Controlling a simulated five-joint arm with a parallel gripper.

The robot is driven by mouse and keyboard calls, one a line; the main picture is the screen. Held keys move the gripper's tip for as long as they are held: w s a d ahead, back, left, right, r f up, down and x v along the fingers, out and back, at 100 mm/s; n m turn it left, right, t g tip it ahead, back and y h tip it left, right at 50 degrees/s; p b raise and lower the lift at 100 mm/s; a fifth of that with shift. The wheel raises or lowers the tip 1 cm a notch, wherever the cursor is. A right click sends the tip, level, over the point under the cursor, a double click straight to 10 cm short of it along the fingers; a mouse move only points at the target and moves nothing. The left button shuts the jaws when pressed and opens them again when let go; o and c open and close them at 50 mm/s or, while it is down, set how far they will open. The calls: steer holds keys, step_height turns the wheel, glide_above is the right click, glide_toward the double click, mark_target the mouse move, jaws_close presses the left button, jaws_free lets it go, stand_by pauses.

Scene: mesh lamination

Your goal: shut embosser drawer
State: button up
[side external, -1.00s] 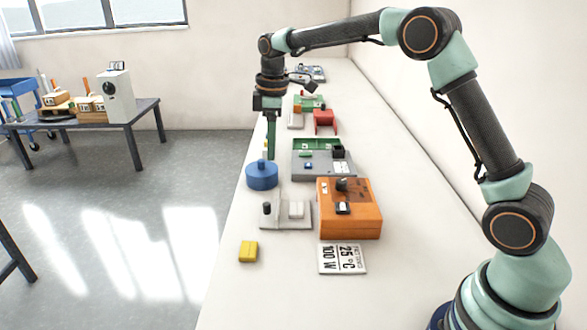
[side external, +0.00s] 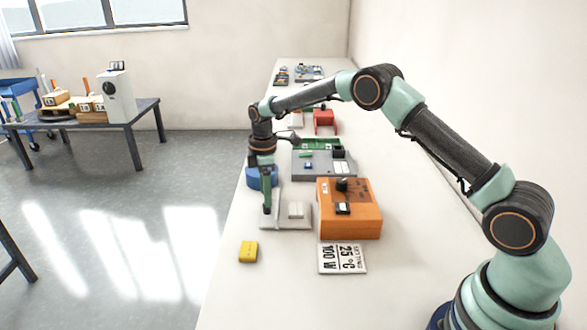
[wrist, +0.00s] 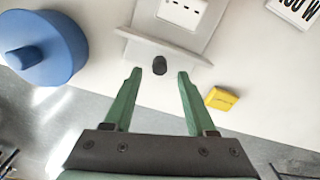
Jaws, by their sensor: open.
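A light grey flat unit (side external: 290,220) with a white block on it lies near the table's left edge; I take it as the embosser. In the wrist view, its grey drawer front (wrist: 165,44) stands across the near end, with a black knob (wrist: 160,65) sticking out from it. How far the drawer is out is hard to tell. My gripper (wrist: 159,74) is open, its green fingers on either side of the knob in the picture; contact cannot be told. In the side view, my gripper (side external: 267,208) points down at the unit's left end and hides the knob.
A blue round lidded piece (wrist: 42,50) is close on one side, and a yellow block (wrist: 221,98) on the other. A grey-green tray (side external: 310,165) is behind.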

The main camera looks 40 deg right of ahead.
mark_target(286, 209)
steer(key=shift+f, duration=1.45)
jaws_close()
stand_by(0.4)
